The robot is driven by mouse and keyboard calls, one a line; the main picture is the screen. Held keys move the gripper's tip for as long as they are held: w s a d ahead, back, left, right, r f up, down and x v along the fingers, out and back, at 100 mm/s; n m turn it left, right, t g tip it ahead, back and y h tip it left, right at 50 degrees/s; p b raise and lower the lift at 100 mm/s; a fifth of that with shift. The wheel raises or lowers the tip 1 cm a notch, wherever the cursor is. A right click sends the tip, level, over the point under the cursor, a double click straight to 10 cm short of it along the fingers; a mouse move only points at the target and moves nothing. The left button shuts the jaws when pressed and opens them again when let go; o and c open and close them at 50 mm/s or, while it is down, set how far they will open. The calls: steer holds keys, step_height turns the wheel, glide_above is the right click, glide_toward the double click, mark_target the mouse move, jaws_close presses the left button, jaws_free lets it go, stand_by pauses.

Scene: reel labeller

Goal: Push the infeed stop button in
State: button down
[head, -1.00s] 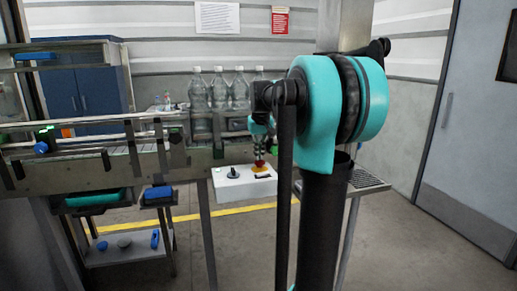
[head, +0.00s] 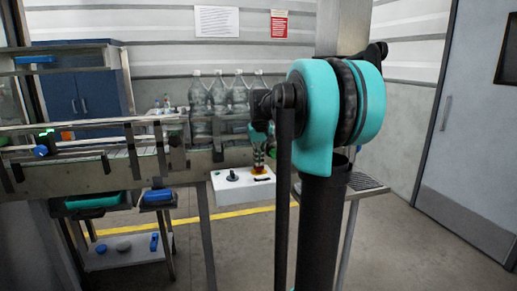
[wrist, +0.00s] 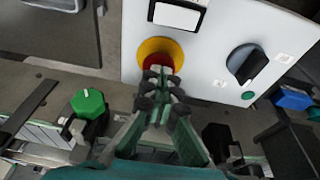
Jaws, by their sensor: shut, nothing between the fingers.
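The stop button is a red mushroom head (wrist: 160,55) in a yellow ring (wrist: 147,48) on a white control box. In the head view the white box (head: 228,190) hangs at the front of the conveyor, with the button's yellow ring (head: 262,178) on its top. My gripper (wrist: 158,76) is shut and empty. Its fingertips overlap the near edge of the red head in the wrist view; I cannot tell whether they touch it. In the head view my gripper (head: 258,166) points down right above the button and hides most of its red head.
A black rotary switch (wrist: 243,63) and a small green button (wrist: 248,95) sit right of the stop button. A green knob (wrist: 88,103) is left of my fingers. Several clear bottles (head: 219,95) stand on the conveyor (head: 90,178) behind the box.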

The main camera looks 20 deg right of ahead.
steer(key=r, duration=0.4)
steer(key=shift+w+a+r, duration=0.2)
steer(key=v, duration=0.9)
steer(key=shift+s+r, duration=0.2)
steer(key=shift+r, duration=0.1)
